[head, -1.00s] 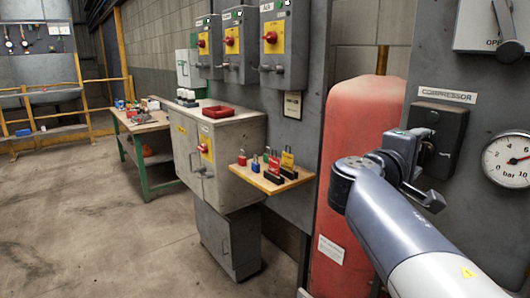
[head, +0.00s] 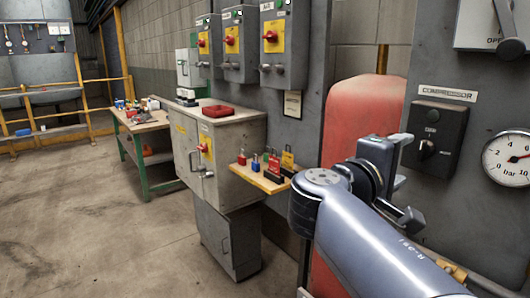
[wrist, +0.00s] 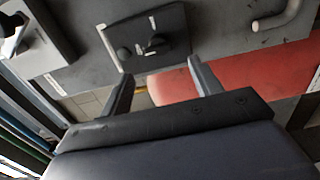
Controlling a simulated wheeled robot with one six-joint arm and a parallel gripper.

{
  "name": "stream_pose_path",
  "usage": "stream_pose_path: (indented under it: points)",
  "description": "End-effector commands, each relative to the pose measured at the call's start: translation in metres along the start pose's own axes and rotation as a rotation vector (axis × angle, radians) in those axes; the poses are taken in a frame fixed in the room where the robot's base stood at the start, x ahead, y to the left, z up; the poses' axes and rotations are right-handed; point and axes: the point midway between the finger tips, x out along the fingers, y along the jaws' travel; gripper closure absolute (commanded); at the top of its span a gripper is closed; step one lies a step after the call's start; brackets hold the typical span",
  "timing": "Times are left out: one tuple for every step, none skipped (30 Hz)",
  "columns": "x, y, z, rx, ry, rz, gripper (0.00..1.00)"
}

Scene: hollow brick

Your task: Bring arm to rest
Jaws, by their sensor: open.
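My gripper (head: 404,182) is in front of the grey panel in the head view, just left of and below the black compressor switch box (head: 437,138). Its two fingers show spread apart in the wrist view (wrist: 160,72), with nothing between them. The switch box also shows beyond the fingers in the wrist view (wrist: 145,36), apart from them. Its dark knob (head: 427,149) is uncovered in the head view. My arm reaches in from the lower right, its elbow-like joint in front of the red tank (head: 362,120).
A round pressure gauge (head: 508,160) is right of the switch box. A small wooden shelf (head: 250,174) with several padlocks juts out left of my arm. A grey cabinet (head: 235,150) bears a red tray (head: 218,110). The concrete floor (head: 90,215) at left is open.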

Motion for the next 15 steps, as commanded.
stream_pose_path:
  points:
    - [-0.007, 0.0, -0.001, 0.001, 0.004, 0.0, 0.39]
    - [-0.01, 0.0, -0.001, 0.001, 0.005, 0.0, 0.39]
    - [-0.015, 0.0, -0.001, 0.001, 0.004, 0.0, 0.39]
    - [-0.018, 0.0, -0.001, 0.001, 0.004, 0.0, 0.39]
    - [-0.021, 0.0, -0.001, 0.001, 0.004, 0.0, 0.39]
    - [-0.025, 0.0, -0.001, 0.001, 0.004, 0.0, 0.39]
    - [-0.028, 0.0, -0.001, 0.001, 0.004, 0.0, 0.39]
    - [-0.031, 0.0, -0.001, 0.001, 0.004, 0.0, 0.39]
    - [-0.035, 0.0, -0.001, 0.001, 0.004, 0.0, 0.39]
    - [-0.029, 0.0, 0.001, 0.0, -0.003, 0.0, 0.39]
    - [-0.025, 0.0, 0.001, 0.0, -0.005, 0.0, 0.39]
    - [-0.021, 0.0, 0.001, 0.0, -0.006, 0.0, 0.39]
    - [-0.017, 0.0, 0.001, 0.0, -0.006, 0.0, 0.39]
    - [-0.014, 0.0, 0.001, 0.0, -0.006, 0.0, 0.39]
    - [-0.009, 0.0, 0.001, 0.0, -0.006, 0.0, 0.39]
